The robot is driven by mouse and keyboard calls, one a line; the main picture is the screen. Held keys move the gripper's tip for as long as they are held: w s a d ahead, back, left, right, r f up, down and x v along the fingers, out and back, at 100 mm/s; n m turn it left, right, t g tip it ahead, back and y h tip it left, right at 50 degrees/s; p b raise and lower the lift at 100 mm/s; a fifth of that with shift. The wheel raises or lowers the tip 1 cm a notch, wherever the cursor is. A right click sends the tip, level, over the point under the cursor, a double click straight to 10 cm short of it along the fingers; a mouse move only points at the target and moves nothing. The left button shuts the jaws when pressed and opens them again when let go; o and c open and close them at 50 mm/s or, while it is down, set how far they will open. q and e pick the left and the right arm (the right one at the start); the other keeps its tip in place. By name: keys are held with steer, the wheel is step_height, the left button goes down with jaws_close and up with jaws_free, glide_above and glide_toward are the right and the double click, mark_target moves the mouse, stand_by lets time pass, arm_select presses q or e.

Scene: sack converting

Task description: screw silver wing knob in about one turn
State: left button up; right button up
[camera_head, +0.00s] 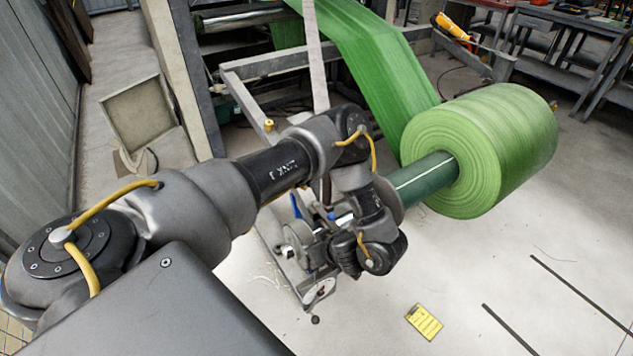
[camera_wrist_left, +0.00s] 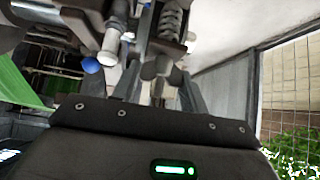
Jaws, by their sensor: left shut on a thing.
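The silver wing knob (camera_wrist_left: 156,70) is in the upper middle of the left wrist view, below a coil spring (camera_wrist_left: 172,22) on a metal bracket. My left gripper (camera_wrist_left: 158,90) has its two grey fingers on either side of the knob and is shut on it. The gripper's dark body covers the lower part of that view. In the head view my left arm reaches in from the left to the roll stand, and its wrist hides the knob and the fingertips. My right gripper is not in view.
A large green roll (camera_head: 485,150) sits on a dark green shaft (camera_head: 425,178) right of my wrist. Green web (camera_head: 370,60) runs down to it. A blue-tipped part (camera_wrist_left: 92,65) is close beside the left finger. A yellow card (camera_head: 424,321) lies on open floor.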

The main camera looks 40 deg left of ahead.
arm_select(q)
steer(key=shift+a+r, duration=0.15)
stand_by(0.3)
steer(key=o, duration=1)
steer(key=shift+d+r, duration=0.1)
steer(key=shift+d, duration=0.2)
steer(key=v, duration=1)
steer(key=shift+s+r+p, duration=0.1)
steer(key=shift+p, duration=0.25)
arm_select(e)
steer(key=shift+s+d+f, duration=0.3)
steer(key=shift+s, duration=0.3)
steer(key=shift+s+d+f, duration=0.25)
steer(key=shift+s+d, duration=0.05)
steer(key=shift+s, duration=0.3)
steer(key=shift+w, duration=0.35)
